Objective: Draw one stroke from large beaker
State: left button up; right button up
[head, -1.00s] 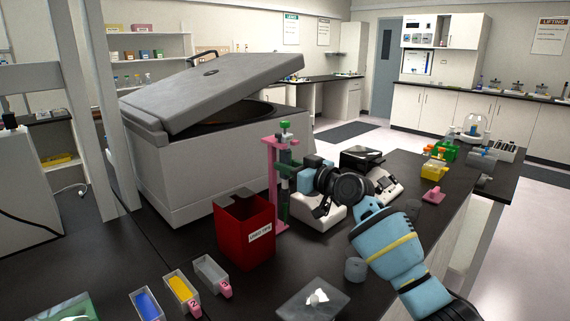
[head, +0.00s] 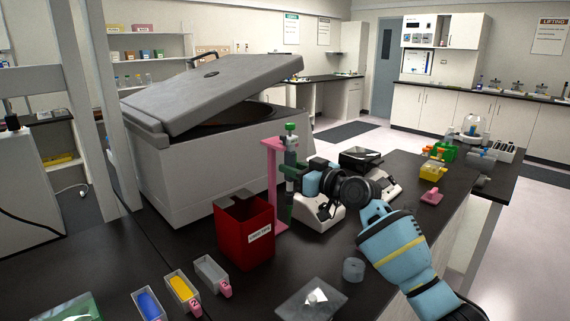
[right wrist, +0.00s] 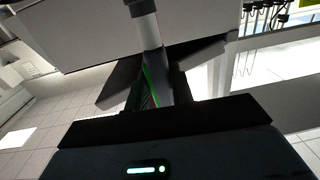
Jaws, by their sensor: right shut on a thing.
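A pipette (head: 290,155) with a green top and a green lower part stands upright in front of a pink stand (head: 270,175). My right gripper (head: 292,176) reaches it from the right and is shut on its body. In the right wrist view the grey pipette shaft (right wrist: 146,30) runs between the dark fingers (right wrist: 157,88), with a green strip beside it. The pipette's lower end is near the stand's base; I cannot tell whether it is still touching the stand. I cannot make out a large beaker for certain. My left gripper is not in view.
A red bin (head: 245,232) stands just left of the stand. Open troughs, one blue (head: 149,305), one yellow (head: 182,287) and one clear (head: 211,271), sit at the front left. A grey cylinder (head: 353,270) stands near my arm. A large grey machine (head: 165,180) rises behind.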

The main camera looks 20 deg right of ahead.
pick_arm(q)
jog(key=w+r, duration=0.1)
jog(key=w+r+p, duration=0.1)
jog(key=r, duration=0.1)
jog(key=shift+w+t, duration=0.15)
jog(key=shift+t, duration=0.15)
pick_arm(e)
jog(key=v, duration=0.7)
jog(key=shift+a, duration=0.2)
pick_arm(q)
jog(key=shift+p, duration=0.3)
pick_arm(e)
jog(key=shift+a+r, duration=0.1)
jog(key=shift+r, duration=0.05)
